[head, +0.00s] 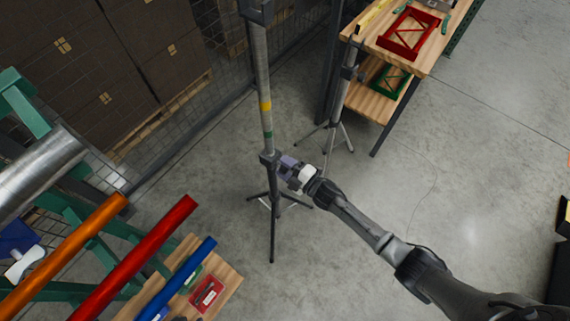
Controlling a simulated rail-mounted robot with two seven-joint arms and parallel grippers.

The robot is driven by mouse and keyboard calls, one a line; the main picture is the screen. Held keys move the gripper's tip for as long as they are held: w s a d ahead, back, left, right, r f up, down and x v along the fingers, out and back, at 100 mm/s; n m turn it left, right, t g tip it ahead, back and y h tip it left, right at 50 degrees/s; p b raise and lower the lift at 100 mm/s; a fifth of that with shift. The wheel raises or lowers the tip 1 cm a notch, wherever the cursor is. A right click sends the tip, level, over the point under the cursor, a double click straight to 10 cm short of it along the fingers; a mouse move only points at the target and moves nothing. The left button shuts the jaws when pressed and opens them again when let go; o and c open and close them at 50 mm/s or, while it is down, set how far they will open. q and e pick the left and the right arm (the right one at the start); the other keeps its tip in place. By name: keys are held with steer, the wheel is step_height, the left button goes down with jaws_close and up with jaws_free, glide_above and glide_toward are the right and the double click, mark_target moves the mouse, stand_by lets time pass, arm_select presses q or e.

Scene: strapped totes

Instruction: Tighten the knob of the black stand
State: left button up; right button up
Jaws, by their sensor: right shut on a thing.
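The black stand (273,224) stands upright on the floor near the middle, with splayed dark legs and a dark collar (267,158) partway up. A grey pole (262,75) with a yellow and a green band rises from the collar. My right gripper (285,164) reaches in from the lower right and is shut at the right side of the collar, on the knob there. The knob itself is hidden by the fingers.
A second tripod stand (339,105) stands close behind, beside a wooden shelf unit (425,58) with red and green frames. Orange (68,252), red (138,257) and blue (182,277) bars lie on a green rack at left.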

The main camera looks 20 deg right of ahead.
steer(key=m+p, duration=0.1)
steer(key=m, duration=0.2)
steer(key=shift+r+m, duration=0.15)
steer(key=shift+m, duration=0.25)
steer(key=m+p, duration=0.1)
steer(key=m, duration=0.5)
steer(key=shift+p, duration=0.3)
steer(key=shift+m, duration=0.8)
steer(key=o, duration=0.9)
